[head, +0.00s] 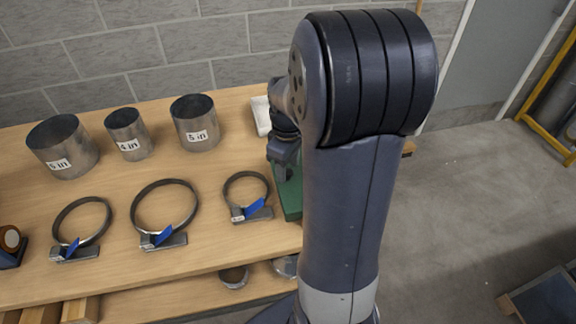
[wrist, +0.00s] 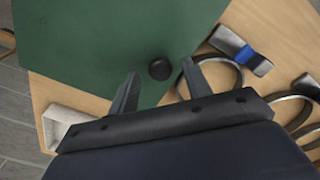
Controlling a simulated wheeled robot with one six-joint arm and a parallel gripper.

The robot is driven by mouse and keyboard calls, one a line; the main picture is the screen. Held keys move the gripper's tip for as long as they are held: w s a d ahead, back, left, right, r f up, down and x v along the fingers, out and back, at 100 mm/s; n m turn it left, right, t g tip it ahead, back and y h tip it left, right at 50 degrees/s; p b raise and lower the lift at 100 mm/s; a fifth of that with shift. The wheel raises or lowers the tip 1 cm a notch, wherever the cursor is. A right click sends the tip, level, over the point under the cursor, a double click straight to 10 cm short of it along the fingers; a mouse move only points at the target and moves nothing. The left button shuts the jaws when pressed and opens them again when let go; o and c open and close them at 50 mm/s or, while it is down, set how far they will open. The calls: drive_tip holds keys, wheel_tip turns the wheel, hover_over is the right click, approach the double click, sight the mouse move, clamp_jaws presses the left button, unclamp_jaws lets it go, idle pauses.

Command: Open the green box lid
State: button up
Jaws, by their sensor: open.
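The green box (head: 288,192) stands at the right end of the workbench, mostly hidden behind my arm in the head view. In the wrist view its flat green lid (wrist: 95,40) fills the upper left, with a round black knob (wrist: 160,69) near one edge. My gripper (wrist: 158,80) is open above the lid. Its two fingers lie on either side of the knob in the picture, with gaps between. I cannot tell how high the fingertips are over it. In the head view my gripper (head: 284,165) points down at the box, and its fingertips are hard to make out.
Several ring clamps with blue handles, one of them the small clamp (head: 247,197), lie left of the box. Labelled metal cylinders (head: 195,122) stand behind them. A white tray (head: 262,115) sits behind the box, also in the wrist view (wrist: 62,124). A wall (head: 150,50) runs behind the bench.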

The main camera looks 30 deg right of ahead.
drive_tip(key=shift+f, duration=0.3)
drive_tip(key=shift+c, duration=0.6)
clamp_jaws()
